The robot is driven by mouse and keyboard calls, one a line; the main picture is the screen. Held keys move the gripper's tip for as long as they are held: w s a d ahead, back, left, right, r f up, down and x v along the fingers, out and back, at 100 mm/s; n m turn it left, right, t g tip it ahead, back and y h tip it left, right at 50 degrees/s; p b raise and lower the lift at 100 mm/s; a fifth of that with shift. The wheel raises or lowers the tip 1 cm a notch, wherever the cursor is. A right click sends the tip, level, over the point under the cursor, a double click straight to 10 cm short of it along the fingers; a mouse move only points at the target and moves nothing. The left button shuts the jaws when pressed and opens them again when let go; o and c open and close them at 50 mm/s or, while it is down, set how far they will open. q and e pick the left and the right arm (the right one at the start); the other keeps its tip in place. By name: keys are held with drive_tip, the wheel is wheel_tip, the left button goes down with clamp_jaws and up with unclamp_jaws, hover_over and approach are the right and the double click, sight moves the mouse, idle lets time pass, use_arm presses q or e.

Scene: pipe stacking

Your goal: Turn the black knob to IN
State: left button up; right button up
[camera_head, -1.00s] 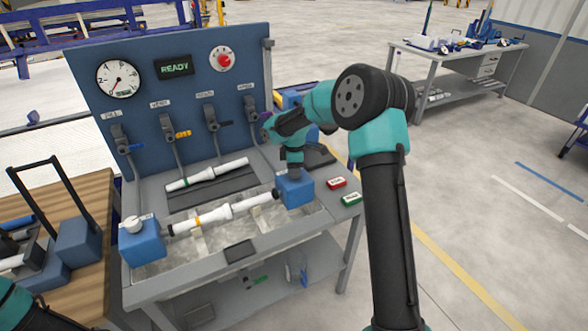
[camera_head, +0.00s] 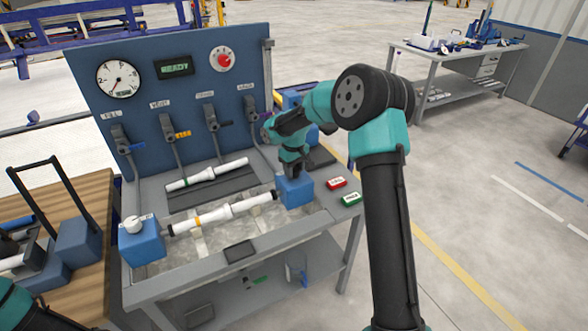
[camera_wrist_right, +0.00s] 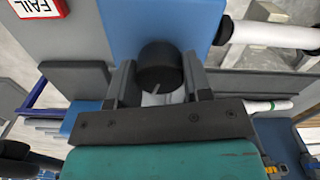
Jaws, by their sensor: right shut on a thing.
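The black knob (camera_wrist_right: 160,66) is a round dark cylinder on the blue block (camera_wrist_right: 128,22). In the right wrist view, a thin light mark shows on its face. My right gripper (camera_wrist_right: 158,78) has one finger on each side of the knob and is shut on it. In the head view my right gripper (camera_head: 292,172) points down onto the right blue block (camera_head: 295,190); the knob is mostly hidden there. The IN label cannot be read. Only a piece of my left arm shows at the lower left corner; its gripper is out of view.
A white pipe assembly (camera_head: 225,213) spans from the right block to the left blue block (camera_head: 143,243), which has a white knob (camera_head: 134,224). The panel (camera_head: 185,95) with valves stands behind.

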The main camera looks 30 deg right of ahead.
sight(294, 168)
drive_tip(key=m, duration=0.5)
drive_tip(key=shift+m, duration=0.3)
drive_tip(key=m, duration=0.5)
drive_tip(key=shift+m, duration=0.4)
drive_tip(key=o, duration=0.9)
drive_tip(key=shift+r, duration=0.15)
wheel_tip(294, 168, up, 17)
drive_tip(key=shift+r, duration=0.1)
idle(0.4)
